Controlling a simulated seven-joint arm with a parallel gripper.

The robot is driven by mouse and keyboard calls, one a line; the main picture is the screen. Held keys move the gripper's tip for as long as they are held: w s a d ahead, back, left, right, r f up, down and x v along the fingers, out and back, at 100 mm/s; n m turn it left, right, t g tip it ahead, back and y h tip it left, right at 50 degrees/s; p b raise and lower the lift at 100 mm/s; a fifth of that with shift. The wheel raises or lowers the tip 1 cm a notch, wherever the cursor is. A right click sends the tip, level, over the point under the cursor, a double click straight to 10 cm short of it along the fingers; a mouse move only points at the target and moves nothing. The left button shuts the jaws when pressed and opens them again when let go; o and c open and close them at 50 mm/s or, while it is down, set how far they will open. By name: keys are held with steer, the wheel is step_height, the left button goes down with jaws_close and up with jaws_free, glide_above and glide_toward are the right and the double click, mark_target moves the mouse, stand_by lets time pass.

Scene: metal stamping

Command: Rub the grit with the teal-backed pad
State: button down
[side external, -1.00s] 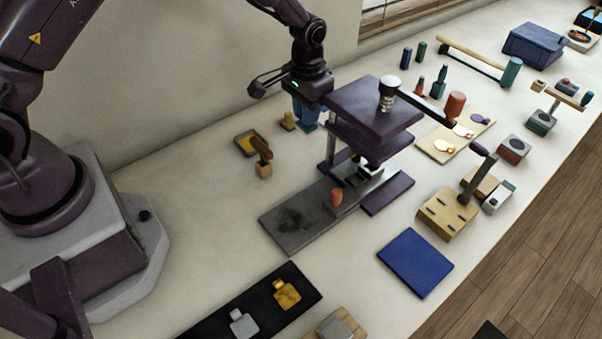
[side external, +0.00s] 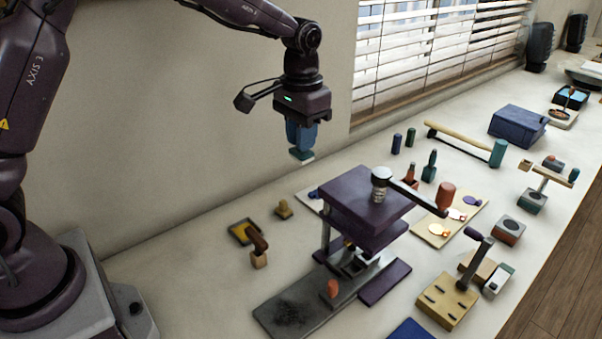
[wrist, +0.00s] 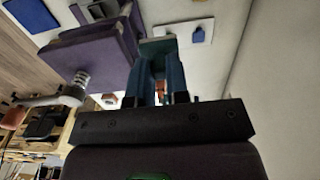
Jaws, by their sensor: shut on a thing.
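My gripper (side external: 302,138) is shut on the teal-backed pad (side external: 301,155), which has a teal top and a pale underside. It holds the pad in the air, above and behind the purple press. In the wrist view the pad's teal back (wrist: 158,46) shows beyond the blue fingers (wrist: 160,78). The grit (side external: 290,313) is a dark smudge on the left part of the grey plate (side external: 325,291), which runs out from the press toward the front left. The pad is well apart from the grit.
The purple press (side external: 365,197) with its long handle stands between the pad and the plate's right end. A wooden-handled tool (side external: 259,248) and a yellow-filled tray (side external: 241,232) are left of the press.

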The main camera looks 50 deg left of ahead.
steer(key=r, duration=0.4)
steer(key=shift+s+d+r, duration=0.1)
steer(key=shift+d+r, duration=0.1)
steer(key=shift+r, duration=0.15)
steer(key=s+d+m, duration=1.2)
steer(key=s+m, duration=0.1)
steer(key=m, duration=0.4)
step_height(320, 180, down, 18)
steer(key=m, duration=0.1)
steer(key=shift+s+f, duration=0.2)
steer(key=shift+s, duration=0.05)
steer(key=shift+a, duration=0.1)
